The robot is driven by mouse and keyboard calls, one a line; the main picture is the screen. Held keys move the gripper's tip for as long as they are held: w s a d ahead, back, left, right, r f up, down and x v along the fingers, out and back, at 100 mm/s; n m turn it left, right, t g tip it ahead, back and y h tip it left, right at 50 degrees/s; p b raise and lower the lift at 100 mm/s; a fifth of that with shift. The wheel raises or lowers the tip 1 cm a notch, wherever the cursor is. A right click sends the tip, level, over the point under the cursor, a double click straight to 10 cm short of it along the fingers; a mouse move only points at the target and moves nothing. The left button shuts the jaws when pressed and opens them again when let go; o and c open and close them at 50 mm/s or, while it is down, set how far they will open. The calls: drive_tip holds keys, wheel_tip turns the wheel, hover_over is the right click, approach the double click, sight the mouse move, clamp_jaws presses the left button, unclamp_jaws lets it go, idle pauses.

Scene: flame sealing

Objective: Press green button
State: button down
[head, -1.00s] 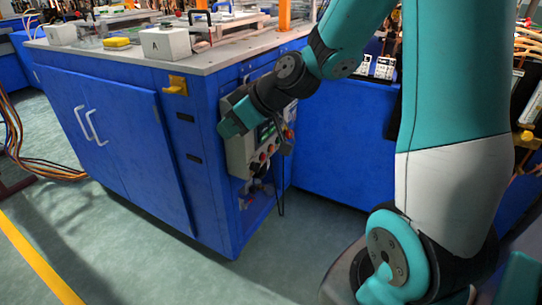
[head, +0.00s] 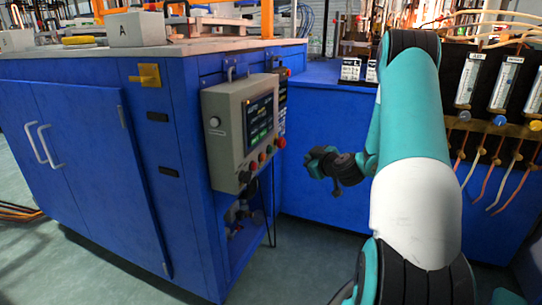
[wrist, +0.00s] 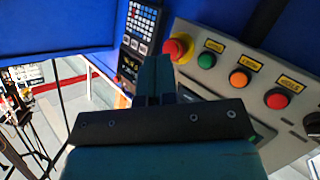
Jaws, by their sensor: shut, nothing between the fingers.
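The green button (wrist: 207,60) is in the wrist view, in a row on the grey control panel (wrist: 190,32). It sits between a red mushroom knob on a yellow ring (wrist: 178,47) and an orange button (wrist: 238,78); a red button (wrist: 276,99) is further right. My gripper (wrist: 155,60) is shut and empty, its fingertips left of the green button in the picture and apparently clear of it. In the head view the control box (head: 227,133) shows in full, its buttons small. My wrist is right of the box there; the fingers cannot be made out.
The box hangs on a blue cabinet (head: 85,120) with white handles. A dark keypad panel (wrist: 138,35) is beside the controls. A white block marked A (head: 137,30) stands on the cabinet top. Tubes and gauges (head: 503,80) are at right. Floor shows below.

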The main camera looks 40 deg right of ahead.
sight(271, 150)
drive_tip(key=shift+w+a+r, duration=0.1)
drive_tip(key=shift+w+a, duration=0.05)
drive_tip(key=w+a+p, duration=0.3)
drive_tip(key=w+p, duration=0.5)
drive_tip(key=shift+a, duration=0.15)
idle(2.1)
drive_tip(key=shift+w+a, duration=0.15)
drive_tip(key=shift+w, duration=0.2)
